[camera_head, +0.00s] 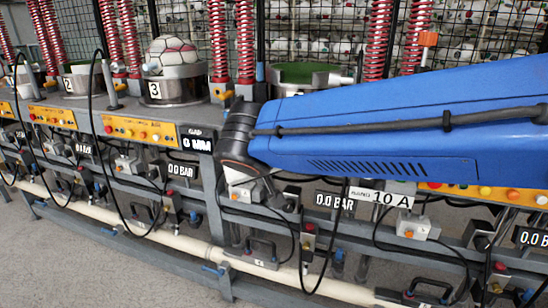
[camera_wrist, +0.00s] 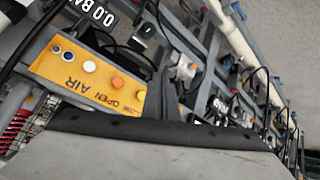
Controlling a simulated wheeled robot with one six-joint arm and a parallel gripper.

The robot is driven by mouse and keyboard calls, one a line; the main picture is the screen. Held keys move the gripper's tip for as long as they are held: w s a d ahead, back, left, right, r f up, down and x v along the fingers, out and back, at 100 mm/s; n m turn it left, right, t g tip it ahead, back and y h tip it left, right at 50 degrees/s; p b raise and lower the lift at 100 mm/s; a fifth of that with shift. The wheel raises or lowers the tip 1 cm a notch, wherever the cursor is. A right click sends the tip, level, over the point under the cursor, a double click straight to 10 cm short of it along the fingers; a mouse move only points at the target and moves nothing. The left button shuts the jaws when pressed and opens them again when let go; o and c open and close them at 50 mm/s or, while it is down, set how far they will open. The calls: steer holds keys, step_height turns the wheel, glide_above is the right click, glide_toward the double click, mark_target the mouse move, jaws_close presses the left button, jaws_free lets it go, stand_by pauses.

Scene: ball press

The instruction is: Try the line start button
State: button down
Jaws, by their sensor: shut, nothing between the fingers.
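I cannot tell for certain which control is the line start button. In the wrist view a yellow panel (camera_wrist: 85,78), lettered AIR, OPEN and CLOSE, carries dark-rimmed, white and orange buttons. In the head view a small pale box with an orange button (camera_head: 416,228) hangs on the lower rail. A similar pale box (camera_head: 245,190) shows just below my wrist. My blue arm reaches in from the right and hides part of the bench. My gripper (camera_wrist: 167,92) shows only as a dark piece above the grey body at the bottom of the wrist view; it is shut and empty.
Yellow button panels (camera_head: 140,130) run along the bench front. A ball (camera_head: 171,55) sits in the metal cup marked 3. Red springs (camera_head: 218,40) stand behind. Black hoses loop in front, and a cream pipe (camera_head: 180,241) runs low along the frame. The floor at lower left is clear.

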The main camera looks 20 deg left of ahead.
steer(key=a, duration=0.1)
steer(key=s+a, duration=0.1)
steer(key=a, duration=0.1)
steer(key=shift+r, duration=0.1)
steer(key=shift+w+d, duration=0.1)
steer(key=shift+w, duration=0.05)
steer(key=w, duration=0.8)
steer(key=shift+w+d, duration=0.3)
steer(key=shift+w, duration=0.2)
stand_by(2.0)
steer(key=shift+w, duration=0.25)
steer(key=shift+w+d, duration=0.1)
steer(key=shift+w, duration=0.35)
stand_by(0.9)
steer(key=shift+s, duration=0.9)
